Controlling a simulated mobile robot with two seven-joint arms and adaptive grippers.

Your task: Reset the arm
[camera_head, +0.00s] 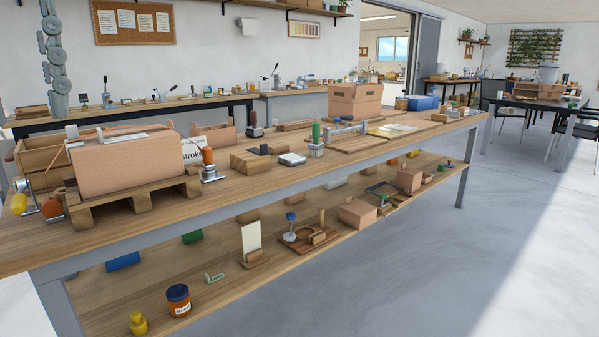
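Neither of my grippers can be made out in the head view. No gripper fingers show near the long wooden workbench (370,148) or its lower shelf (160,275). I cannot tell whether either gripper is open, shut or holding something. An orange-brown jar with a dark blue lid and a white label (178,301) stands upright at the near left of the lower shelf, and no gripper touches it.
A cardboard box on a wooden pallet (125,165) fills the bench's left end. An open-topped carton (354,102) stands farther back. A small yellow object (138,324) stands left of the jar. Clear grey floor (420,265) lies right of the bench.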

